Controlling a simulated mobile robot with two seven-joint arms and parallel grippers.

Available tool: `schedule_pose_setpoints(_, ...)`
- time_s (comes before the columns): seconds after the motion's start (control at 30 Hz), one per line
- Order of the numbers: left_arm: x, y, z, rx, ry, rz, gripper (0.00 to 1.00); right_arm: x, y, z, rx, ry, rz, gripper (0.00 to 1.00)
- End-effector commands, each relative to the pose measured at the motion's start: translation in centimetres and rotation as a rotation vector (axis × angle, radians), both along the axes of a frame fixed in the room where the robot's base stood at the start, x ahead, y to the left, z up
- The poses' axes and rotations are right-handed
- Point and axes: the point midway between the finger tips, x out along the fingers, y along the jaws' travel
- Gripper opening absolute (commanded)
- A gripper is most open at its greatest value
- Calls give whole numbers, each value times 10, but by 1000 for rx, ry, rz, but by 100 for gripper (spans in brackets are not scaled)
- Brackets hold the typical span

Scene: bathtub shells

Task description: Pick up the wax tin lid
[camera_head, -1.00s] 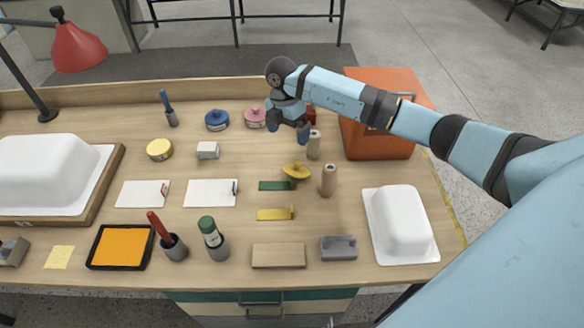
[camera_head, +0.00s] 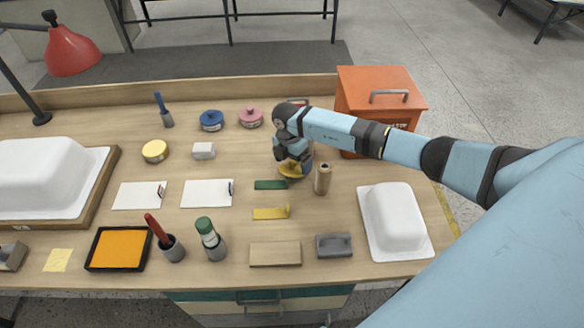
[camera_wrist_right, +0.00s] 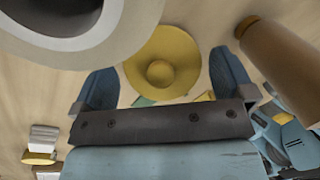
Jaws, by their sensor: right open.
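The wax tin lid appears to be the yellow disc with a round knob (camera_head: 290,173), lying on the workbench right of centre. It also shows in the right wrist view (camera_wrist_right: 160,48), knob towards the camera. My right gripper (camera_head: 291,158) is low over the lid and hides part of it in the head view. In the right wrist view my right gripper (camera_wrist_right: 162,66) is open, its two blue fingers on either side of the lid. No grip on the lid shows. An open-looking yellow tin (camera_head: 155,151) stands at the left. My left gripper is not in view.
A tan cylinder (camera_head: 323,180) stands close right of the gripper. A green strip (camera_head: 270,185) and a yellow piece (camera_head: 270,213) lie in front. An orange box (camera_head: 378,88) stands behind right. Blue (camera_head: 212,121) and pink (camera_head: 250,117) knobbed tins stand behind left.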

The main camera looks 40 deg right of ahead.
Motion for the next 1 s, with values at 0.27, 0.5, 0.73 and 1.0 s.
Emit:
schedule_pose_setpoints(0.27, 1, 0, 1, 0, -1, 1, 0, -1, 0, -6, 0, -1, 1, 100)
schedule_pose_setpoints(0.5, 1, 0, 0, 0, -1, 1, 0, -1, 0, -6, 0, -1, 1, 66)
schedule_pose_setpoints(0.73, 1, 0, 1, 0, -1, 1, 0, -1, 0, -5, 0, -1, 1, 66)
schedule_pose_setpoints(1.0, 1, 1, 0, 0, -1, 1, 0, 0, 0, 10, 1, -2, 1, 66)
